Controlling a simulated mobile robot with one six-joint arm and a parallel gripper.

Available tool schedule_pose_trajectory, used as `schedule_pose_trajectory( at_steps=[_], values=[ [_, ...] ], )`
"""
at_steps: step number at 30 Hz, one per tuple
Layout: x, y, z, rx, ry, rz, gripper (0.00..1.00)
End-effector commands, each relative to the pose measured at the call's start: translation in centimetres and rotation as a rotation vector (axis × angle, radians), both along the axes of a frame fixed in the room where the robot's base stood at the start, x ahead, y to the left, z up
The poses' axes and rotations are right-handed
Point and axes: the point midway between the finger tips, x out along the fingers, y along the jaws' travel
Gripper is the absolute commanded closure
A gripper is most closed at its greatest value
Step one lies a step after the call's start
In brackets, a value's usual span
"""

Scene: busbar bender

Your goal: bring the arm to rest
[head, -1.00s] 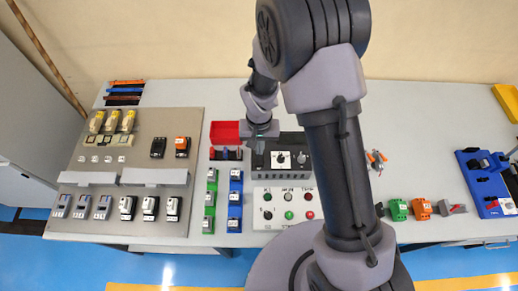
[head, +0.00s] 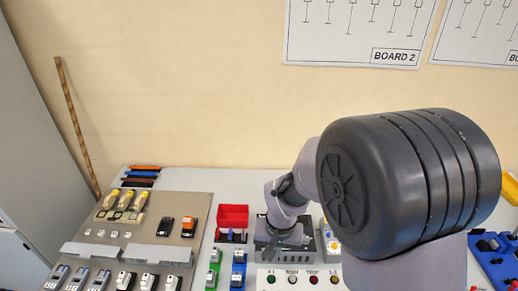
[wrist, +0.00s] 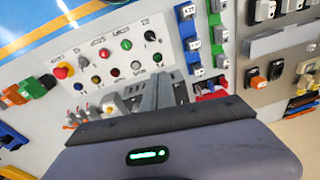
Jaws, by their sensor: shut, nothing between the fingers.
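My gripper (head: 272,246) hangs fingers-down over a dark grey box (head: 310,245) on the bench, in the middle of the head view. Its fingers also show in the wrist view (wrist: 160,92), shut together with nothing between them. My arm's large dark elbow covers the right of the head view and hides much of the bench behind it. I cannot tell how far the fingertips are above the box.
A panel of buttons and knobs (wrist: 118,60) lies beside the gripper. A red bin (head: 233,217) stands to its left, with green and blue blocks in front. Farther left is a mounting board (head: 160,213) with several devices. The back wall carries a BOARD 2 drawing (head: 355,30).

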Motion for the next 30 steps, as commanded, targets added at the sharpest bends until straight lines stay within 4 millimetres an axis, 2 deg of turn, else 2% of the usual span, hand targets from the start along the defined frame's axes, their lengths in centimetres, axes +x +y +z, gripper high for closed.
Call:
schedule_pose_trajectory(
  at_steps=[5, 8, 12, 15, 18, 22, 30],
  values=[
    [-2.0, -2.0, 3.7, 0.043, -0.083, -0.065, 1.0],
    [-4.3, -3.3, 5.9, 0.073, -0.142, -0.11, 1.0],
    [-9.9, -5.2, 7.7, 0.132, -0.253, -0.183, 1.0],
    [-13.9, -5.9, 7.7, 0.169, -0.322, -0.222, 1.0],
    [-16.2, -6.1, 7.5, 0.191, -0.364, -0.241, 1.0],
    [-17.2, -6.1, 7.7, 0.2, -0.382, -0.248, 1.0],
    [-17.1, -6.1, 7.9, 0.2, -0.382, -0.247, 1.0]
  ],
)
